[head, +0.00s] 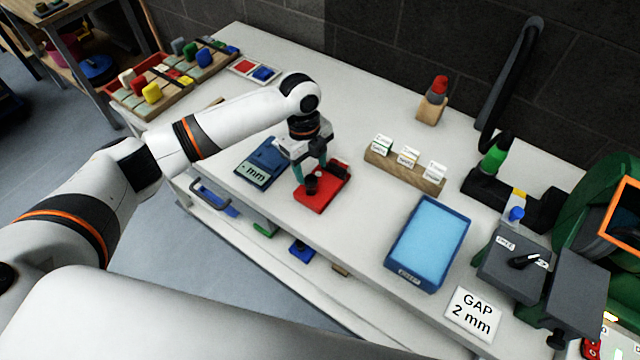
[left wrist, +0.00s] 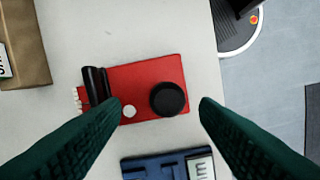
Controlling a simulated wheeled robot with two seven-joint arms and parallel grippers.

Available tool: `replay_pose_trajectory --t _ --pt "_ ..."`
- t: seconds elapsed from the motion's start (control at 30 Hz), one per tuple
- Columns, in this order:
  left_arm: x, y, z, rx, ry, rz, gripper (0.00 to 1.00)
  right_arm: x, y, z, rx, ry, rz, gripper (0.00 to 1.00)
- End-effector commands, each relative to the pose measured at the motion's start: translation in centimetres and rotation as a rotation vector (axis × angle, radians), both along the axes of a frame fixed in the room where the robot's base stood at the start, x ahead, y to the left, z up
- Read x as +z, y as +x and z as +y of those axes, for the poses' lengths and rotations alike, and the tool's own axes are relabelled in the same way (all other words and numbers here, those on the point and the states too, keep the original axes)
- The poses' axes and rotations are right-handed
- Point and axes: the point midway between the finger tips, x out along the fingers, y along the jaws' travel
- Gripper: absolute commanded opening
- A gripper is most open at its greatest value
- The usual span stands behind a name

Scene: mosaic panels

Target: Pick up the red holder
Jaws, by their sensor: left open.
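The red holder (head: 330,195) is a flat red block lying on the white table under my left gripper. In the left wrist view the red holder (left wrist: 150,75) carries a round black knob, a small white disc and a black cylinder at its left end. My left gripper (head: 308,182) points down over it, and its fingers hide part of it in the head view. In the left wrist view my left gripper (left wrist: 160,105) is open, with the fingertips spread to either side of the holder's near edge and nothing held between them. My right gripper does not show.
A blue "mm" device (head: 262,160) lies close left of the holder. To the right are a wooden card block (head: 405,172), a blue tray (head: 394,250), a "GAP 2 mm" card (head: 473,313) and a grey vise-like fixture (head: 515,267). The table's front edge is near the holder.

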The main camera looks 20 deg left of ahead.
Motion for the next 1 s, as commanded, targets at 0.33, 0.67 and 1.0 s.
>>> replay_pose_trajectory --t 0.33,0.67,1.0 --pt "-4.4 -0.9 -0.1 0.001 0.002 0.001 0.56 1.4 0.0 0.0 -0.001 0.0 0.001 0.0" --pt "-4.7 -0.9 -0.1 0.0 0.001 0.0 0.44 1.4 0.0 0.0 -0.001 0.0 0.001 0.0" --pt "-4.6 -0.9 -0.1 0.0 0.001 0.0 0.0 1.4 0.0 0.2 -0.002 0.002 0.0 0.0"
